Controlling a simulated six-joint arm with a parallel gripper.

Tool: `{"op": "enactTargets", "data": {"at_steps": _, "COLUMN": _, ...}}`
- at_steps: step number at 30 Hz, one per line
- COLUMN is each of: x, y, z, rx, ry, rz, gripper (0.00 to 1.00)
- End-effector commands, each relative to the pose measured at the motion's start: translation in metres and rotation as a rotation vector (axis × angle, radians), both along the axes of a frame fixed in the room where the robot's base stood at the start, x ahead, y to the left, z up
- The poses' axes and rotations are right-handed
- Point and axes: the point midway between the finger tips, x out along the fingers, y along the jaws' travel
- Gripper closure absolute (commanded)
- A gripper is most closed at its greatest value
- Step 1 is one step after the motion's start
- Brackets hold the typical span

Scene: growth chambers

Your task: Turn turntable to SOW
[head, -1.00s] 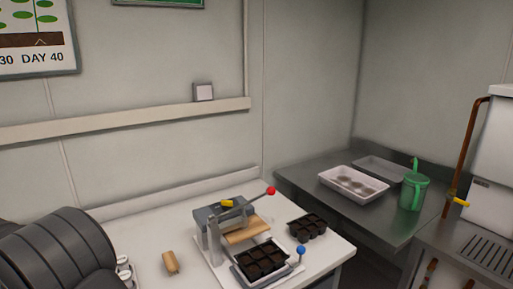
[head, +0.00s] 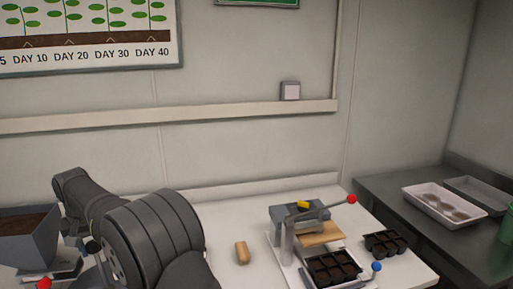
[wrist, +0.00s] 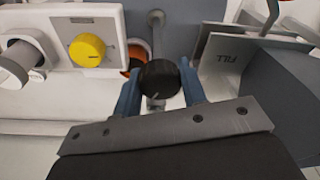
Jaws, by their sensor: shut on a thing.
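I cannot make out a SOW mark in any view. Which surface is the turntable is not clear, as my gripper and wrist cover much of it. In the head view my arm hides the gripper and the knob.
A yellow dial (wrist: 87,50) on a white housing is left of the knob. A soil-filled hopper (head: 28,222) is at the head view's left. A lever press (head: 300,222), black seed trays (head: 333,267) and a wooden block (head: 242,252) stand on the white table.

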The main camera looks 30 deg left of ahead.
Motion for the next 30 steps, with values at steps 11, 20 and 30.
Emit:
{"op": "enactTargets", "data": {"at_steps": 11, "x": 0.0002, "y": 0.0001, "z": 0.0001, "rx": -0.001, "ry": -0.001, "rz": -0.092, "gripper": 0.75}}
{"op": "enactTargets", "data": {"at_steps": 20, "x": 0.0006, "y": 0.0002, "z": -0.0002, "rx": 0.0, "ry": -0.002, "rz": -0.413, "gripper": 0.75}}
{"op": "enactTargets", "data": {"at_steps": 30, "x": 0.0009, "y": -0.0002, "z": 0.0003, "rx": 0.0, "ry": -0.001, "rz": -0.524, "gripper": 0.75}}
